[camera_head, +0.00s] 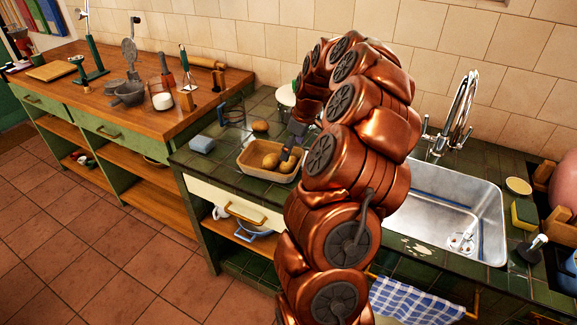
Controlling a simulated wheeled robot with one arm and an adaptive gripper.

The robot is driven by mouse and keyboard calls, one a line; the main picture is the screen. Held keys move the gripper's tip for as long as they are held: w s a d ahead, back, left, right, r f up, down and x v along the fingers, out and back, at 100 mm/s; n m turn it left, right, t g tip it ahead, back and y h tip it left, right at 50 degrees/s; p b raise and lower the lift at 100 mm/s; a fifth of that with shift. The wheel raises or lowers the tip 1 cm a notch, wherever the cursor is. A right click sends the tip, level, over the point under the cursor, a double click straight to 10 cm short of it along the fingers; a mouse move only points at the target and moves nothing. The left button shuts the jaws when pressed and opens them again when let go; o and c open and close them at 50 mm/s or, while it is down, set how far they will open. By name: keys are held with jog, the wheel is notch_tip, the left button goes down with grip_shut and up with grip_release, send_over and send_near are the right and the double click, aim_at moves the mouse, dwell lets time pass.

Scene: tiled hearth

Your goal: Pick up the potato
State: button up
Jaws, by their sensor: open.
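One brown potato (260,126) lies on the dark green tiled counter, behind a tan rectangular dish. At least two more potatoes lie in the dish (246,168): one on the left (270,161) and one on the right (287,167). My copper-coloured arm arches over the counter from the front. My gripper (288,150) points down over the right part of the dish, close to the right potato. It is open, small in the picture and partly hidden by my arm. I cannot tell whether it touches that potato.
A steel sink (455,205) with a tall tap (458,115) is on the right. A wooden worktop (150,125) with utensils is at the left.

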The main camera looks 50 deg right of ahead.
aim_at(290, 161)
jog(key=shift+s+d+f, duration=0.15)
jog(key=shift+d+f, duration=0.15)
jog(key=shift+d, duration=0.3)
jog(key=shift+d+f, duration=0.15)
jog(key=shift+f, duration=0.05)
jog(key=shift+p+x, duration=1.5)
jog(key=shift+x, duration=2.2)
jog(key=shift+c, duration=0.2)
jog(key=shift+r, duration=0.1)
jog(key=c, duration=0.9)
